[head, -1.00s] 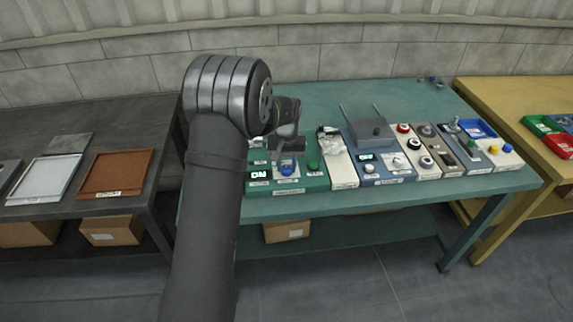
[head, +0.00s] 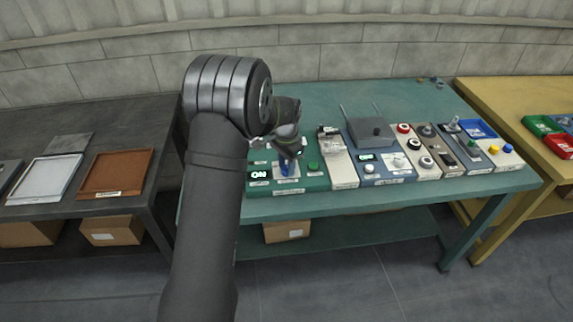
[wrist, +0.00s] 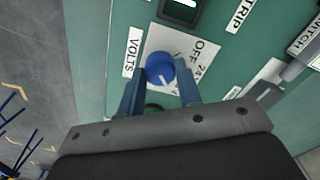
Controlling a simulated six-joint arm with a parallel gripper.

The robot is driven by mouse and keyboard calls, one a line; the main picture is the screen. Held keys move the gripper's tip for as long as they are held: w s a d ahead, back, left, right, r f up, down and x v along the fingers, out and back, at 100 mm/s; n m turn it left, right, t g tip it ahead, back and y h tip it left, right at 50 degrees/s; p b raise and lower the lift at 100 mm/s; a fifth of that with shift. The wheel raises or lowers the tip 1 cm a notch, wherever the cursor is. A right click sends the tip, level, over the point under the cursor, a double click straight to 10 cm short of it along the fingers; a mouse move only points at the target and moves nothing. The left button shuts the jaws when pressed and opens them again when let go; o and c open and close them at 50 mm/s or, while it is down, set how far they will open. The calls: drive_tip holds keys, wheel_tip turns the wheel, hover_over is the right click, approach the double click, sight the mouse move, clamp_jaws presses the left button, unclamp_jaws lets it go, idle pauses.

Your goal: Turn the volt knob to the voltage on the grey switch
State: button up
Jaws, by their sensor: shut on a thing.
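The blue volt knob (wrist: 160,70) sits on a white dial plate (wrist: 183,50) beside a VOLTS label. OFF and part of a number starting with 2 are legible on the plate. A white line on the knob points toward the lower right in the wrist view. My gripper (wrist: 158,77) is shut on the knob, one blue finger on each side. In the head view my gripper (head: 287,152) reaches down onto the knob (head: 284,170) on the green panel. A grey part (wrist: 268,78) shows near a SWITCH label at the right of the wrist view; its marking is unreadable.
Several other panels line the teal table (head: 320,100) to the right. A brown tray (head: 117,174) lies on the dark table.

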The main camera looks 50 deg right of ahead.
drive_tip(key=shift+r+m, duration=0.1)
drive_tip(key=shift+m, duration=0.4)
drive_tip(key=o, duration=1)
wheel_tip(320, 180, up, 17)
drive_tip(key=shift+r, duration=0.2)
drive_tip(key=shift+f, duration=0.15)
wheel_tip(320, 180, down, 17)
drive_tip(key=shift+f, duration=0.15)
idle(0.5)
